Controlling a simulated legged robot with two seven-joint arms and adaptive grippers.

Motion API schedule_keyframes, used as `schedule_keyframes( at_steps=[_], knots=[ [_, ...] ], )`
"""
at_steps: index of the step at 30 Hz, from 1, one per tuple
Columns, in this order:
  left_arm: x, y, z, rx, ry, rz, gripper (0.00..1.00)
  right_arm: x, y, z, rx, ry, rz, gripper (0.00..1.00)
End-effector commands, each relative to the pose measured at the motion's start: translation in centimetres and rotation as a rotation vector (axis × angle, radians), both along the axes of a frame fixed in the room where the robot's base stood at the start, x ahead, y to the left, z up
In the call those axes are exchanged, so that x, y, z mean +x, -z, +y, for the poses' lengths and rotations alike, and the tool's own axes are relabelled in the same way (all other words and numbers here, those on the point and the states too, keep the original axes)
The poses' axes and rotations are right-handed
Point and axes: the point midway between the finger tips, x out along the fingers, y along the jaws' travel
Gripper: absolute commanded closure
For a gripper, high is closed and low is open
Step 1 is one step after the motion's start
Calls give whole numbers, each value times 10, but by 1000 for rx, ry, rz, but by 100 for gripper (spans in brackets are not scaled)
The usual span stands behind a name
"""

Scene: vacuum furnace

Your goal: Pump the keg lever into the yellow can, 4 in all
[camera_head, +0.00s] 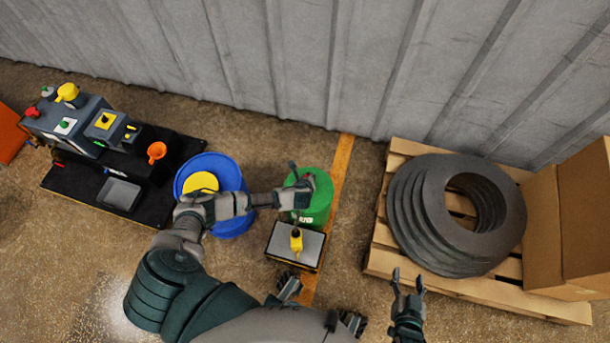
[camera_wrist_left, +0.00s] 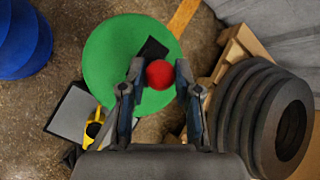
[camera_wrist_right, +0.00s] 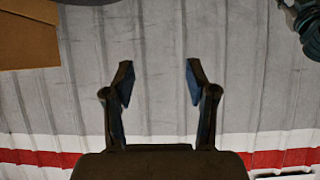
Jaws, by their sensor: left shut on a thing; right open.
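The green keg (camera_head: 320,203) stands near the wall, and its round top also shows in the left wrist view (camera_wrist_left: 108,60). My left gripper (camera_head: 300,178) is over the keg top, with the red ball knob of the keg lever (camera_wrist_left: 160,75) between its fingers. A dark piece under the knob is partly visible; the rest of the lever is hidden. The small yellow can (camera_head: 296,242) stands upright on a grey-topped stand (camera_head: 283,243) in front of the keg, and also shows in the left wrist view (camera_wrist_left: 94,128). My right gripper (camera_head: 408,280) is open and empty.
A blue drum (camera_head: 233,172) with a yellow piece on top stands left of the keg, under my left arm. A black bench with machines (camera_head: 75,190) is at far left. A pallet (camera_head: 480,292) with dark rings (camera_head: 470,215) and a cardboard box (camera_head: 570,220) is right.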

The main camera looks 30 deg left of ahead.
Motion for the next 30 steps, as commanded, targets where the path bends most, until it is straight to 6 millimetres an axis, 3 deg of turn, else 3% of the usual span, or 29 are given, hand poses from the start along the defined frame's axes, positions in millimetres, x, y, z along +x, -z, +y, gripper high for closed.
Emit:
schedule_keyframes(
  at_steps=[12, 27, 28, 30],
  knots=[
    [-19, 13, -6, -4, 2, 16, 100, -40, 28, -17, -72, 12, 282, 43],
    [-22, 18, -6, -2, 2, 23, 100, -45, 33, -19, -79, 13, 314, 43],
    [-22, 18, -6, -2, 2, 23, 63, -45, 33, -19, -79, 13, 314, 43],
    [-22, 18, -6, -2, 2, 23, 46, -45, 33, -19, -79, 13, 314, 43]
  ],
)
